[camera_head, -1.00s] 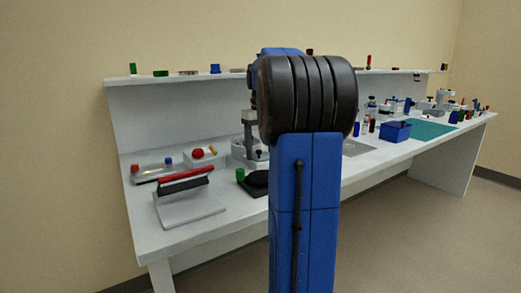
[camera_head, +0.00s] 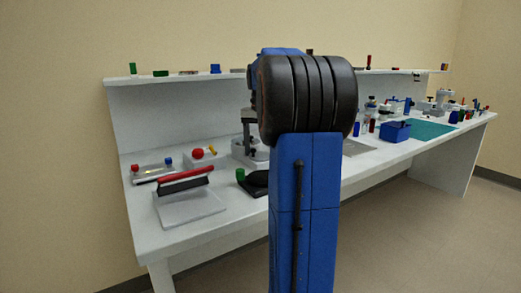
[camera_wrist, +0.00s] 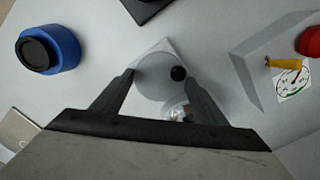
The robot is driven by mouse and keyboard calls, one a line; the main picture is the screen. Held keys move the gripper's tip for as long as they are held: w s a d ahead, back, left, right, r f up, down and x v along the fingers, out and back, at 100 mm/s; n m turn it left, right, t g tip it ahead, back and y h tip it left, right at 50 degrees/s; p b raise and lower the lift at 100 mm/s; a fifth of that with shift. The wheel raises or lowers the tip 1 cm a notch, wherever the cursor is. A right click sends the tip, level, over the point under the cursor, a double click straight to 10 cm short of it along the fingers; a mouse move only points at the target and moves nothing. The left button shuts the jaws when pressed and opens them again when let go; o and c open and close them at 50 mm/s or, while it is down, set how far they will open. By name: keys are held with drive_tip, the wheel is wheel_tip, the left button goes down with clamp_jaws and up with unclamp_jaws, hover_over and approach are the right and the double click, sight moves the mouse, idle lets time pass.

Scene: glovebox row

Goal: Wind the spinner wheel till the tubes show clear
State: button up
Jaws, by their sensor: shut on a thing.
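The spinner wheel (camera_wrist: 153,78) is a pale grey disc with a black knob (camera_wrist: 178,73) near its right edge. My gripper (camera_wrist: 160,80) has its two dark fingers on either side of the disc, shut on it, with the knob close to the right fingertip. A small shiny, partly orange patch shows between the fingers below the disc; I cannot tell if it is the tubes. In the head view my arm hides most of the gripper and wheel. A pale round body (camera_head: 243,153) shows beside my arm there.
A white box with a red button (camera_wrist: 311,42), a yellow lever (camera_wrist: 283,64) and a dial (camera_wrist: 293,80) stands close on the right. A blue round pot (camera_wrist: 62,50) is on the left. A red-handled press (camera_head: 183,180) stands at the bench's front left.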

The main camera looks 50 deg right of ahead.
drive_tip(key=shift+m, duration=0.4)
drive_tip(key=o, duration=0.8)
